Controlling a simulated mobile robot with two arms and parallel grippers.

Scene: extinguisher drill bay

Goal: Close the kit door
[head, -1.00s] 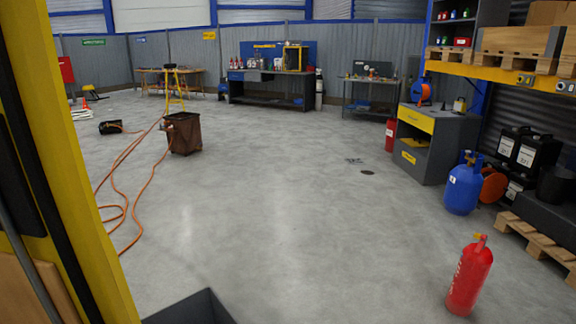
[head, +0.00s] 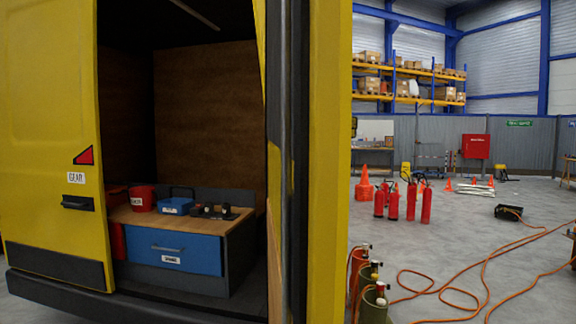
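A yellow van fills the left half of the head view. Its left rear door (head: 50,140), with a label that seems to read GEAR and a black handle (head: 77,203), covers the left of the opening. At the right of the opening a yellow door or panel (head: 328,160) is seen nearly edge-on, standing out from the van. No kit label shows, so I cannot tell surely which is the kit door. The opening between them shows the van's inside. Neither gripper is in view.
Right of the panel stand cylinders (head: 374,303), orange hoses (head: 462,290) and red extinguishers (head: 393,204). Grey floor (head: 440,247) lies open there.

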